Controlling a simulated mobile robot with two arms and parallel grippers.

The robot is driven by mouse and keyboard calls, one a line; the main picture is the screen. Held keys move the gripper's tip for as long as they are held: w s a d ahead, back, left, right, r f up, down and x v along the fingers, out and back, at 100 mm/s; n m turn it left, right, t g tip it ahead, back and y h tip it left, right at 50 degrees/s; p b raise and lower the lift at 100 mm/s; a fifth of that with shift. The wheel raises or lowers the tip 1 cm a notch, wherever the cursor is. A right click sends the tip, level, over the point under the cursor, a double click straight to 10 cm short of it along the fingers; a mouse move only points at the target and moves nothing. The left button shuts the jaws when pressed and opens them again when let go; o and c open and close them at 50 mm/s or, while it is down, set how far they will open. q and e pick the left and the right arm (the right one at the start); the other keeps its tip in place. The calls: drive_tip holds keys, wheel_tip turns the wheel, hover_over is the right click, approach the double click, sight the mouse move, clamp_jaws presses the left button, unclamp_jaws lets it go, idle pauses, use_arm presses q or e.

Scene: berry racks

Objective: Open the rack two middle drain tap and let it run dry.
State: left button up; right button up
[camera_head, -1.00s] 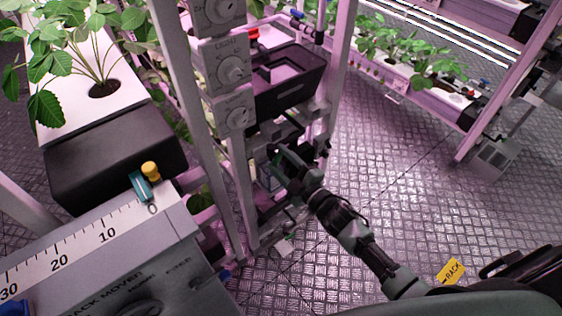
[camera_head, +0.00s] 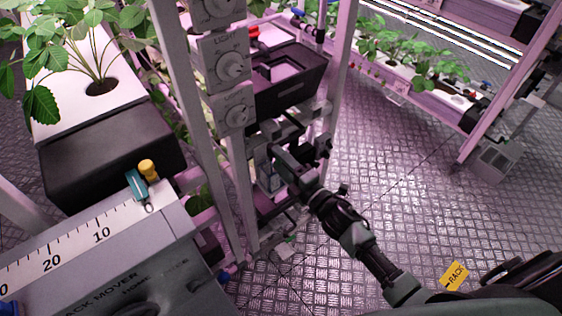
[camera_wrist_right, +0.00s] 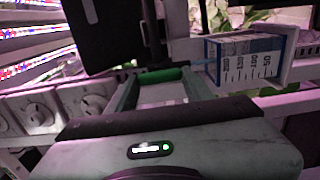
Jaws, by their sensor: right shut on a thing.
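My right gripper (camera_head: 276,158) is at the rack post, under a black drain box (camera_head: 288,85). In the right wrist view its fingers (camera_wrist_right: 160,88) are shut on a green bar-like handle (camera_wrist_right: 160,75), which appears to be the drain tap's handle. A dark vertical pipe (camera_wrist_right: 152,35) stands just beyond the handle. The tap's body and spout are mostly hidden. A clear measuring cup (camera_wrist_right: 250,60) with a printed scale is to the right of the handle; I cannot tell whether it holds water. My left gripper is not in view.
Grey dial boxes (camera_head: 228,68) are stacked on the post left of the drain box. A rack mover panel (camera_head: 130,270) with a scale fills the lower left. A plant trough (camera_head: 70,105) is at upper left.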

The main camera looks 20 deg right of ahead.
idle(0.3)
drive_tip(key=o, duration=1.4)
drive_tip(key=b+v, duration=0.1)
drive_tip(key=v, duration=0.6)
drive_tip(key=shift+s+d, duration=0.1)
drive_tip(key=shift+s, duration=0.3)
